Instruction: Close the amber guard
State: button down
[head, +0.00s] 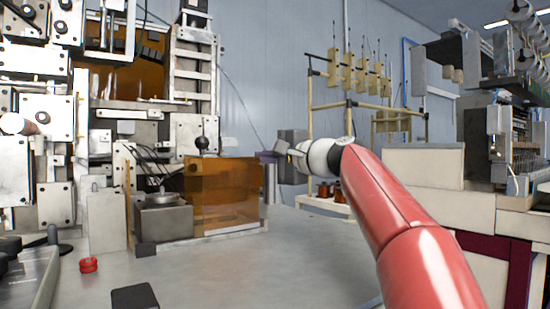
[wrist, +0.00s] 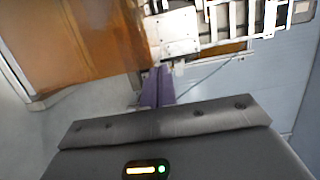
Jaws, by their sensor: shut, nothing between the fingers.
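The amber guard (head: 225,195) is a see-through orange panel standing on the grey bench, right of a grey block with a round metal top. The block's left part is uncovered. The guard also fills the upper left of the wrist view (wrist: 85,40).
A black ball knob (head: 201,144) rises behind the guard. Tall machine frames (head: 50,120) stand on the left.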

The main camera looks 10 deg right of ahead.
aim_at(210, 158)
jog(key=shift+a, duration=0.1)
jog(key=s+a, duration=0.1)
jog(key=a, duration=0.3)
jog(key=s+a, duration=0.2)
jog(key=a, duration=0.2)
jog(key=s+a+b, duration=0.1)
jog(key=s+a, duration=0.1)
jog(key=a, duration=0.2)
jog(key=shift+s+a, duration=0.15)
jog(key=shift+a, duration=0.05)
